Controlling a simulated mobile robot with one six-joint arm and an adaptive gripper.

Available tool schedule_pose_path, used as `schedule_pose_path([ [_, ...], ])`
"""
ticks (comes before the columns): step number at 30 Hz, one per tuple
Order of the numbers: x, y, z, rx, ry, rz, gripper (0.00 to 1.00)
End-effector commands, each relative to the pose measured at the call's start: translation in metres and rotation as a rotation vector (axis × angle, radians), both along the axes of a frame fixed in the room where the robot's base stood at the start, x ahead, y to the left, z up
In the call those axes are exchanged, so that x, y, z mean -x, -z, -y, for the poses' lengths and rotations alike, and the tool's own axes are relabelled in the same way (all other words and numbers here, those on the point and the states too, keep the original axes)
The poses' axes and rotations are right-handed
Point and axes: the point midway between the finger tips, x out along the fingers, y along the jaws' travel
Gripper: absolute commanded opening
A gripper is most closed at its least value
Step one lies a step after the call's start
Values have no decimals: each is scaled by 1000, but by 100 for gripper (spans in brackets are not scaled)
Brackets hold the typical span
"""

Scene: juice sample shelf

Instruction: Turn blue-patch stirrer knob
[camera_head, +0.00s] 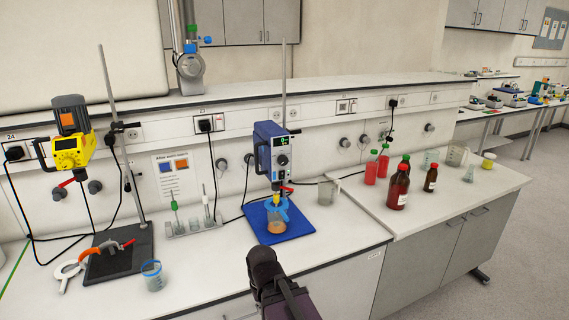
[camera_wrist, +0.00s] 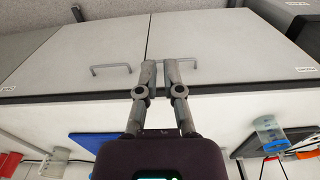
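The blue stirrer (camera_head: 273,152) stands upright over a blue mat (camera_head: 303,229) in the head view. Its dark front knob (camera_head: 283,160) is on its grey face, below a small green display. Under it, a beaker (camera_head: 276,222) with orange contents sits in a blue clamp. My gripper (camera_head: 262,262) is low in front of the blue mat, apart from the stirrer. In the wrist view my gripper (camera_wrist: 161,70) has its two fingers close together, with nothing seen held. The knob is not visible there.
A tube rack (camera_head: 190,225) and an empty beaker (camera_head: 327,191) flank the blue stirrer. Red bottles (camera_head: 398,188) stand at right.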

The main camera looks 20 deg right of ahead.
Motion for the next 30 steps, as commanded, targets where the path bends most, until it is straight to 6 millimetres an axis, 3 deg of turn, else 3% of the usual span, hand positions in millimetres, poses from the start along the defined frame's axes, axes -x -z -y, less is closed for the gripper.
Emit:
schedule_pose_path([
  [1,-1,0,1,3,-2,4,36],
  [6,-13,-4,14,46,-38,53,86],
  [7,-17,-5,17,60,-49,69,88],
  [11,-39,-13,43,157,-131,160,88],
  [17,-84,-42,100,403,-337,321,88],
  [24,-132,-95,161,770,-652,437,88],
  [30,-164,-146,196,1097,-945,450,88],
])
